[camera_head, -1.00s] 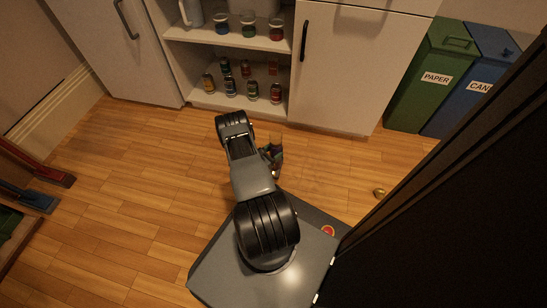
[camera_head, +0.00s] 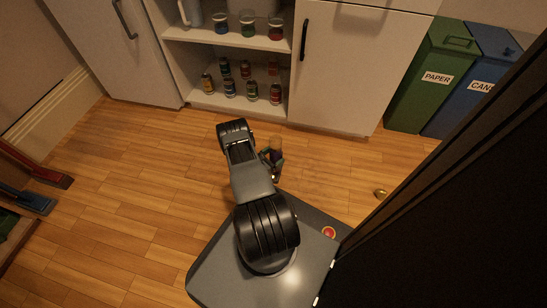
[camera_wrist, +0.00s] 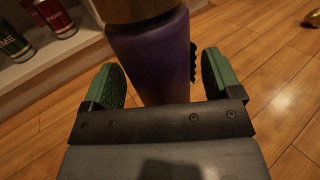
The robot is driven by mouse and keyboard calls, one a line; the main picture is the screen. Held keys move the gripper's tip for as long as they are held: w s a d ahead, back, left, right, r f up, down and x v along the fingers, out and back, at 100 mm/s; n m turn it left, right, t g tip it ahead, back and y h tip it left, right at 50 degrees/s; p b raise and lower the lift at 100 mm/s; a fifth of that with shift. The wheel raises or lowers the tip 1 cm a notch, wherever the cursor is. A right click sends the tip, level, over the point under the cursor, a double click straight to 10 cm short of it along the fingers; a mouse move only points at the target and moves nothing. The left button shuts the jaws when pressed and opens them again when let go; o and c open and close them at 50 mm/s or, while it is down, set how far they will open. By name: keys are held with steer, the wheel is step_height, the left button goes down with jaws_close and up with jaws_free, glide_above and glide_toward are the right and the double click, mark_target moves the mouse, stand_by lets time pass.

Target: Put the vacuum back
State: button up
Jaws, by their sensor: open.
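A purple flask with a brown top (camera_wrist: 150,50) stands between the two green-padded fingers of my gripper (camera_wrist: 162,80) in the wrist view. The fingers are apart, one on each side of the flask, with a visible gap on the right side. The flask's base is hidden behind the gripper's palm. In the head view my gripper (camera_head: 271,160) is low over the wood floor in front of the cupboard, and the flask's brownish top (camera_head: 277,143) shows just beyond it. No vacuum cleaner is in view.
Green (camera_head: 432,75) and blue (camera_head: 480,85) bins stand at right. A small brass object (camera_head: 380,193) lies on the floor. A dark panel fills the right.

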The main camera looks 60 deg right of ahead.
steer(key=shift+r, duration=0.2)
steer(key=p+v, duration=0.3)
steer(key=v, duration=0.9)
steer(key=w+a+r+m+g+y, duration=0.1)
steer(key=w+a+r+m+y, duration=0.15)
steer(key=r, duration=0.65)
steer(key=w+a+r+m+y, duration=0.2)
steer(key=w+r+m+y, duration=0.15)
steer(key=r, duration=0.45)
steer(key=w+a+r+m+g+y, duration=0.1)
steer(key=w+a+r+m+y, duration=0.2)
steer(key=r, duration=0.6)
steer(key=s+a+r+m+t+y, duration=0.3)
steer(key=s+a+r+t+y, duration=0.1)
steer(key=a+r, duration=0.5)
steer(key=s+a+r+m+t+y, duration=0.2)
steer(key=s+a+r+t+y, duration=0.2)
steer(key=a+r, duration=0.5)
steer(key=shift+s+a+r+m+t, duration=0.15)
steer(key=shift+s+a+m+t, duration=0.25)
steer(key=shift+s+a+t, duration=0.4)
steer(key=shift+w+a+r, duration=0.1)
steer(key=shift+w+a, duration=0.05)
steer(key=shift+w, duration=0.05)
